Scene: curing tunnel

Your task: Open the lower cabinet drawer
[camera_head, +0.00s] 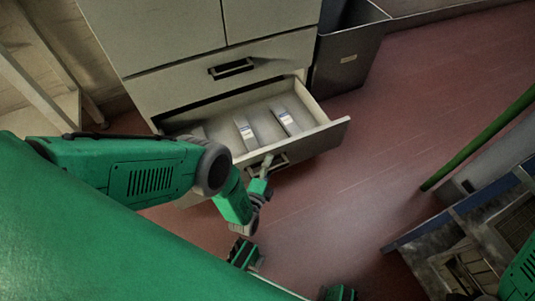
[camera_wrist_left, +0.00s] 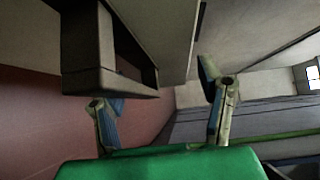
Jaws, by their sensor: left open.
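The lower cabinet drawer (camera_head: 322,137) stands pulled out of the pale cabinet (camera_head: 160,30), with its inside showing. Its dark bar handle (camera_head: 279,164) is on the drawer front, partly covered by my left gripper (camera_head: 264,172). In the left wrist view the handle (camera_wrist_left: 105,82) is close, at upper left. The left gripper's two fingers (camera_wrist_left: 158,90) are spread there, one just below the handle and one to its right. Nothing is clamped between them; I cannot tell whether a finger touches the handle. My right gripper does not show.
Several flat labelled items, one of them a grey packet (camera_head: 284,120), lie in the drawer. A closed drawer with a handle (camera_head: 231,69) is above. A dark bin (camera_head: 345,60) stands right of the cabinet. Reddish floor (camera_head: 380,160) is clear; a machine (camera_head: 470,245) stands lower right.

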